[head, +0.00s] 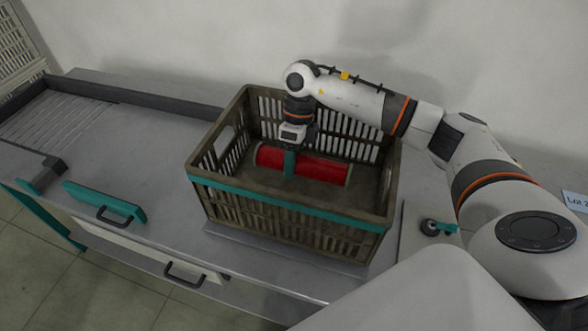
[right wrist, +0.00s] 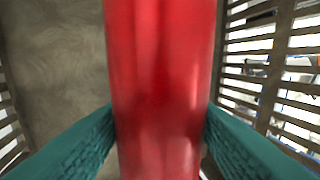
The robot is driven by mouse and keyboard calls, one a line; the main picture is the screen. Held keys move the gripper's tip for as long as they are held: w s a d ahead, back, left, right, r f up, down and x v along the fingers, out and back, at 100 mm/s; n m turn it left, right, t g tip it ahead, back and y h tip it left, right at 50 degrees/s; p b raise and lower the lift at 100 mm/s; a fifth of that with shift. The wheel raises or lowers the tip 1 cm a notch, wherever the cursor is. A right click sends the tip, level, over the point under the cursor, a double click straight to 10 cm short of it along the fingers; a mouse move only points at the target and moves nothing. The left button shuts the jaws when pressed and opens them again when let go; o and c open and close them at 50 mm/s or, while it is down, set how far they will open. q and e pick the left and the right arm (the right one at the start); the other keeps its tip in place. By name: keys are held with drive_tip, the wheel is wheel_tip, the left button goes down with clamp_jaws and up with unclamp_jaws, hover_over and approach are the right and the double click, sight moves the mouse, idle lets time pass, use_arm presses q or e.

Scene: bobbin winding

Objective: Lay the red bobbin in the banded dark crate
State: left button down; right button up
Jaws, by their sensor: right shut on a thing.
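The red bobbin (head: 323,170) is a long red cylinder inside the dark slatted crate (head: 285,205), which has a teal band around its rim. It lies roughly level, its length running left to right in the head view. My right gripper (head: 289,165) reaches down into the crate and is shut on the bobbin, left of its middle. In the right wrist view the red bobbin (right wrist: 165,80) passes between the teal fingers of the right gripper (right wrist: 160,128). Whether the bobbin touches the crate floor I cannot tell. My left gripper is not in view.
The crate stands on a grey bench (head: 130,160) with a raised dark rail at the back. A teal-fronted handle piece (head: 105,202) is at the left front edge. A small dark knob fitting (head: 430,227) is right of the crate.

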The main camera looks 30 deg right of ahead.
wheel_tip(320, 180, down, 4)
drive_tip(key=shift+r+p, duration=0.15)
drive_tip(key=shift+p, duration=0.15)
drive_tip(key=shift+f+b, duration=0.6)
drive_tip(key=shift+b, duration=0.05)
drive_tip(key=o, duration=1.2)
